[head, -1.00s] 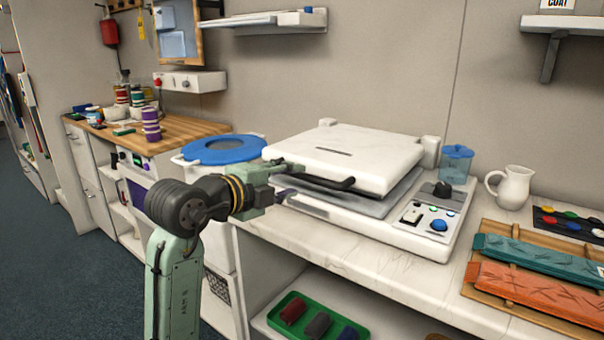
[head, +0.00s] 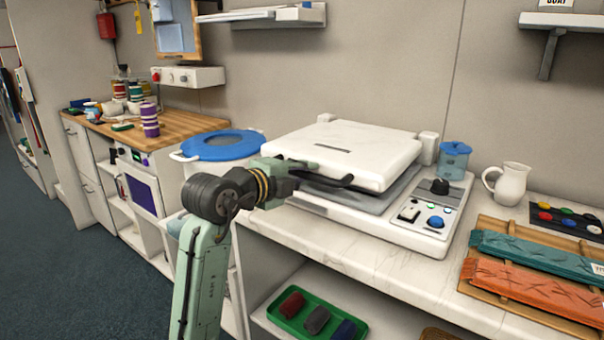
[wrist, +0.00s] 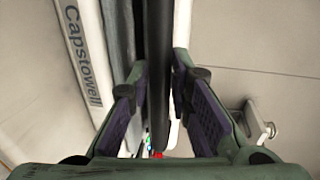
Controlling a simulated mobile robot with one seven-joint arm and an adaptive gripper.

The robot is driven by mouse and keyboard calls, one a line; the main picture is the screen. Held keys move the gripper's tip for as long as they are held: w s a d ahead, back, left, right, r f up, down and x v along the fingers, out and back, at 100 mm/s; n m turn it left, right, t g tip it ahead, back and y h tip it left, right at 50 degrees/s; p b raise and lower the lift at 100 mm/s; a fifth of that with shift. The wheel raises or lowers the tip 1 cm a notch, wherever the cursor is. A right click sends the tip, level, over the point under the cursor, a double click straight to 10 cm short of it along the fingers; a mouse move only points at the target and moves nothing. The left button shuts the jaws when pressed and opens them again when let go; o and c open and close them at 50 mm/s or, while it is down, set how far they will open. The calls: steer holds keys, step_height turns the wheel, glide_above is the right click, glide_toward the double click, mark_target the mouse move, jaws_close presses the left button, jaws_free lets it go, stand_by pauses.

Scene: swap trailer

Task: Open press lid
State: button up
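The white press lid (head: 345,148) lies low over the press base (head: 405,225), with a narrow dark gap at its front. Its black handle (head: 338,182) runs along the front edge. My gripper (head: 308,172) is at the left part of the handle. In the wrist view, the handle (wrist: 158,75) runs between the two fingers of my gripper (wrist: 160,105), which are open with space on both sides of it. In the head view my gripper partly hides the handle's left end.
A blue-lidded white tub (head: 218,147) stands left of the press, behind my arm. A blue cup (head: 454,160) and a white pitcher (head: 508,184) stand to the right. A shelf with a green tray (head: 300,328) is below the counter. The wall is close behind the press.

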jaws_close()
stand_by(0.3)
steer(key=shift+r, duration=0.1)
